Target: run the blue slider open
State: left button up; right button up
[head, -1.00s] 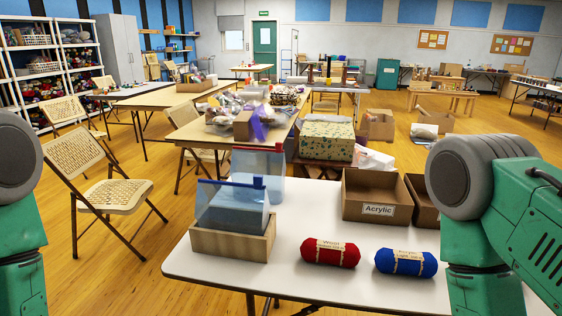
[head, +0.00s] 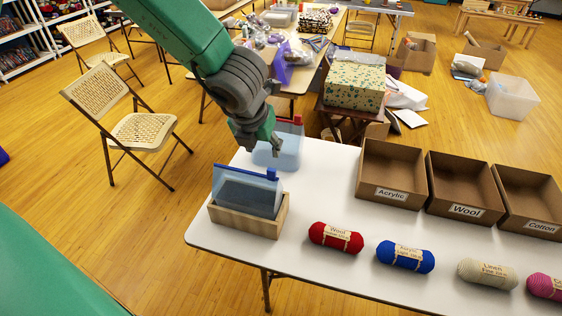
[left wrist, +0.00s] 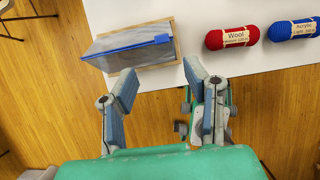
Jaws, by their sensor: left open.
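A clear blue zip bag (head: 246,195) stands upright in a wooden holder (head: 228,219) at the table's left end; both also show in the left wrist view, the bag (left wrist: 120,55) and the holder (left wrist: 171,27). Its blue slider (head: 272,174) sits at the right end of the top strip in the head view; it also shows in the left wrist view (left wrist: 161,39). My left gripper (head: 264,149) is open and empty, above and apart from the slider. In the left wrist view its spread fingertips (left wrist: 161,70) are below the bag. My right gripper is out of view.
A second bag with a red slider (head: 291,120) stands behind, close to my left gripper. Red yarn (head: 336,237) and blue yarn (head: 405,256) lie to the right. Boxes labelled Acrylic (head: 391,194), Wool (head: 466,211) and Cotton (head: 542,227) stand farther back. Bare white tabletop (head: 325,190) lies between.

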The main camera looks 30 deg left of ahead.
aim_at(272, 170)
pick_arm(q)
jog(key=x, duration=1.1)
jog(key=shift+d+f, duration=0.1)
jog(key=shift+w+a+f, duration=0.25)
jog(key=shift+f, duration=0.3)
jog(key=shift+d, duration=0.1)
jog(key=shift+d, duration=0.1)
jog(key=shift+d+r, duration=0.1)
jog(key=shift+d, duration=0.05)
grip_shut()
